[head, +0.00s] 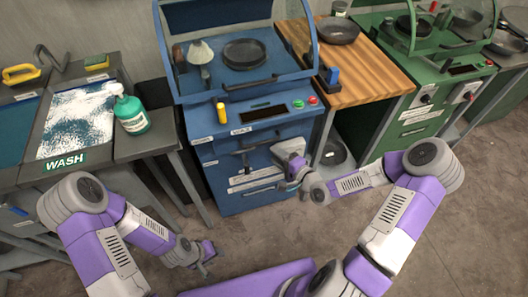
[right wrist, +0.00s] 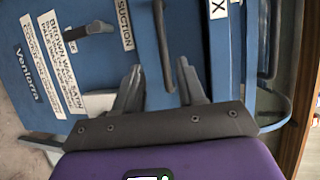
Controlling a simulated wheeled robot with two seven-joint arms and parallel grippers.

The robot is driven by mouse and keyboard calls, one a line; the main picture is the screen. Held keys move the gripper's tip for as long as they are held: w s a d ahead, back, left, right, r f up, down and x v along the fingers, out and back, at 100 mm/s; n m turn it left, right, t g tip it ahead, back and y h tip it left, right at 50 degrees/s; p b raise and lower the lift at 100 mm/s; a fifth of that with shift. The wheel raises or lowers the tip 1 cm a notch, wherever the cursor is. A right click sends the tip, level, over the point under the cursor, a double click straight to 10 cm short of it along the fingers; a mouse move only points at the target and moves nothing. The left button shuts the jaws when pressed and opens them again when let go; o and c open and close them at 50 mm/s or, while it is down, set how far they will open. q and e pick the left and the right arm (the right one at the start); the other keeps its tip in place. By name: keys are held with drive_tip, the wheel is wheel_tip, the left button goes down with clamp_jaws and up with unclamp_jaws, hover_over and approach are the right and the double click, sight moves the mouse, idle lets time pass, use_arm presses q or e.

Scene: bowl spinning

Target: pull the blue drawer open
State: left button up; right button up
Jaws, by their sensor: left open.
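The blue drawer front (head: 225,148) is on the upper front of the blue cabinet in the head view. A dark bar handle (right wrist: 163,40) runs across a blue panel beside a SUCTION label in the right wrist view. The front looks closed, as far as I can tell. My right gripper (right wrist: 160,70) is open, with one finger on each side of the handle's near end. A gap shows between the handle and the fingers; I cannot tell whether they touch. My left gripper (head: 205,258) is open and empty, low over the floor and away from the cabinet.
A second, shorter handle (right wrist: 88,29) sits on the lower panel by the paper labels. A grey table (head: 150,147) with a green bottle (head: 132,117) stands left of the cabinet. A wooden-topped bench (head: 365,70) stands right. The floor in front is clear.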

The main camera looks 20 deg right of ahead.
drive_tip(key=b+x, duration=0.2)
drive_tip(key=x, duration=0.5)
drive_tip(key=shift+w+r, duration=0.15)
drive_tip(key=shift+w, duration=0.15)
drive_tip(key=shift+c, duration=0.2)
clamp_jaws()
